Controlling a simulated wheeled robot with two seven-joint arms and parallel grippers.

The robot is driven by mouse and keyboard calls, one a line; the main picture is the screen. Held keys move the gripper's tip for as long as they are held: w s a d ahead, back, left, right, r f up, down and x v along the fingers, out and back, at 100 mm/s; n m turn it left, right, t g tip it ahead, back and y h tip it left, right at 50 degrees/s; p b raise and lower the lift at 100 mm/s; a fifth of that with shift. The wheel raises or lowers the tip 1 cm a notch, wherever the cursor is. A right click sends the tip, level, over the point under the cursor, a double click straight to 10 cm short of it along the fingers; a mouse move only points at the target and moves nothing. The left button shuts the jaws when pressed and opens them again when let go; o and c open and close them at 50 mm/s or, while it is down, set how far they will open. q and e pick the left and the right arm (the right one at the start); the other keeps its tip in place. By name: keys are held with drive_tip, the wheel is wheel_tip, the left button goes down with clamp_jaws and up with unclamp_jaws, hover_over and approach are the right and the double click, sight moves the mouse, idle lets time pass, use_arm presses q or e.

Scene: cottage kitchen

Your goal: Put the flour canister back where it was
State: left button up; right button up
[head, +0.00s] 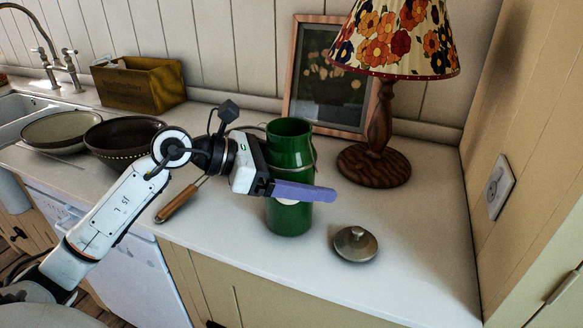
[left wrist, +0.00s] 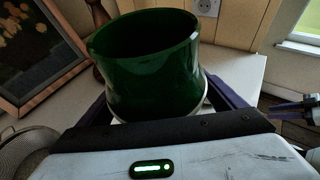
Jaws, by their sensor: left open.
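A green, open-topped canister (head: 290,218), which I take to be the flour canister, stands upright on the counter. A thin pale wire or band runs around it. My left gripper (head: 322,175) is open, with its purple fingers on either side of the canister. In the left wrist view the canister (left wrist: 145,60) stands between the fingers of the gripper (left wrist: 165,98); I cannot tell whether they touch it. A round metal lid with a knob (head: 355,244) lies on the counter to its right. A dark part at the right edge of the left wrist view may be my right gripper (left wrist: 292,107).
A flowered lamp (head: 381,120) and a framed picture (head: 328,85) stand behind the canister. A wooden-handled sieve (head: 178,203), two bowls and a wooden box (head: 140,86) are to the left. The counter's front edge is close. Counter right of the lid is clear.

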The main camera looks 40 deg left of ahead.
use_arm(q)
drive_tip(key=shift+s+a+r, duration=0.1)
drive_tip(key=shift+s+a, duration=0.1)
drive_tip(key=shift+a, duration=0.05)
drive_tip(key=b+v, duration=0.2)
drive_tip(key=v, duration=0.9)
drive_tip(key=shift+s+r, duration=0.2)
use_arm(e)
drive_tip(key=shift+a+f, duration=0.35)
drive_tip(key=shift+f, duration=0.35)
use_arm(q)
drive_tip(key=shift+a, duration=0.1)
